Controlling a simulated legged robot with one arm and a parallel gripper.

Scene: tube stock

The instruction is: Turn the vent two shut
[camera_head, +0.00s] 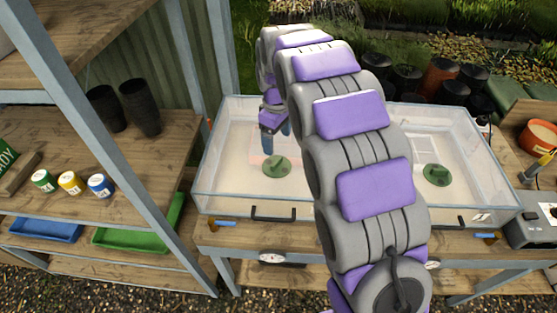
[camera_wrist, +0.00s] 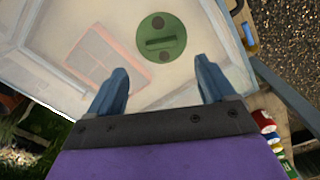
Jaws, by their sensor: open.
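A round green vent knob (camera_head: 277,166) with a raised bar is on the clear lid of the propagator box, on the left side. It also shows in the wrist view (camera_wrist: 161,37), its bar lying nearly crosswise and two dark spots on its disc. A second green vent knob (camera_head: 436,175) is on the right side of the lid. I cannot read which is vent two. My gripper (camera_head: 276,141) is over the left part of the lid. In the wrist view its fingers (camera_wrist: 160,70) are apart and empty, with the left knob just beyond the tips.
A reddish rectangular outline (camera_wrist: 95,62) lies beside the left knob. The clear box (camera_head: 235,208) stands on a wooden bench. A shelf (camera_head: 150,150) with black pots and small jars (camera_head: 70,183) is at left. My arm hides the box's middle.

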